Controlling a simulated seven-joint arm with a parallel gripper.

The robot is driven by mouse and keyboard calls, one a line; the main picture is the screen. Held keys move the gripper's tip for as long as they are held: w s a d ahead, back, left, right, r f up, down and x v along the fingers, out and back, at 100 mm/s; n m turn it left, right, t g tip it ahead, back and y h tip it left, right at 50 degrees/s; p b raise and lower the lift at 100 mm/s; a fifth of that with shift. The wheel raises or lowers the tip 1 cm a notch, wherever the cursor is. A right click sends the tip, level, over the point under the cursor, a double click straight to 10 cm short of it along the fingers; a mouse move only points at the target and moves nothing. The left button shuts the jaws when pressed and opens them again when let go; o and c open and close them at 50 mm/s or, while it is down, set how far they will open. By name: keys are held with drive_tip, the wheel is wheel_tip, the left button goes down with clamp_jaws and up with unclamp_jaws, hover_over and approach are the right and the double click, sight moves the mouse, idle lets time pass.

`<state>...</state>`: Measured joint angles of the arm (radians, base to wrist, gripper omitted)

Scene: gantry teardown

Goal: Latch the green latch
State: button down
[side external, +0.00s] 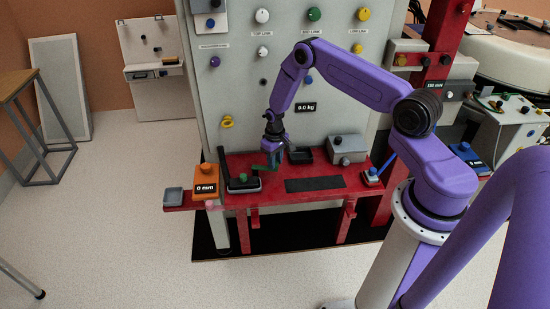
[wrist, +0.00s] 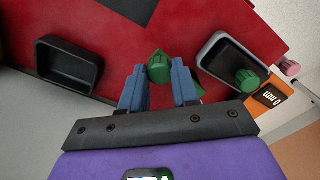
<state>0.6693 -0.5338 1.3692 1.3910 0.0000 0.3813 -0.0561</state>
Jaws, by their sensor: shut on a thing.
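The green latch (wrist: 159,68) shows between my fingertips in the wrist view, with more green visible behind the right finger. In the side view its green part (side external: 268,168) is small, at the red bench under my gripper (side external: 272,156). My gripper (wrist: 158,76) points down with blue fingers on either side of the green piece, shut on it. The fingers and wrist hide part of the latch, and I cannot tell its exact angle.
A dark tray holding a green knob (wrist: 248,80) is close beside my gripper. An empty black tray (wrist: 68,82) lies on the other side. An orange display box (side external: 206,181) stands at the left of the red bench (side external: 275,196). A grey box (side external: 347,150) stands at the right.

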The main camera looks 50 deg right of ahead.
drive_tip(key=a+m, duration=0.1)
drive_tip(key=s+a+m, duration=0.1)
drive_tip(key=m, duration=0.1)
drive_tip(key=shift+a+m, duration=0.2)
drive_tip(key=shift+m, duration=0.1)
drive_tip(key=a+m, duration=0.2)
drive_tip(key=m, duration=0.1)
drive_tip(key=shift+a+m, duration=0.15)
drive_tip(key=shift+m, duration=0.15)
drive_tip(key=a+m, duration=0.1)
drive_tip(key=m, duration=0.1)
drive_tip(key=a+m, duration=0.1)
drive_tip(key=m, duration=0.1)
drive_tip(key=shift+w+a, duration=0.4)
drive_tip(key=shift+w+a+m, duration=0.35)
drive_tip(key=shift+a+m, duration=0.1)
drive_tip(key=shift+m, duration=0.55)
drive_tip(key=shift+w+a+m, duration=0.3)
drive_tip(key=shift+a+m, duration=0.1)
drive_tip(key=shift+m, duration=0.6)
drive_tip(key=c, duration=0.8)
unclamp_jaws()
drive_tip(key=shift+w, duration=0.1)
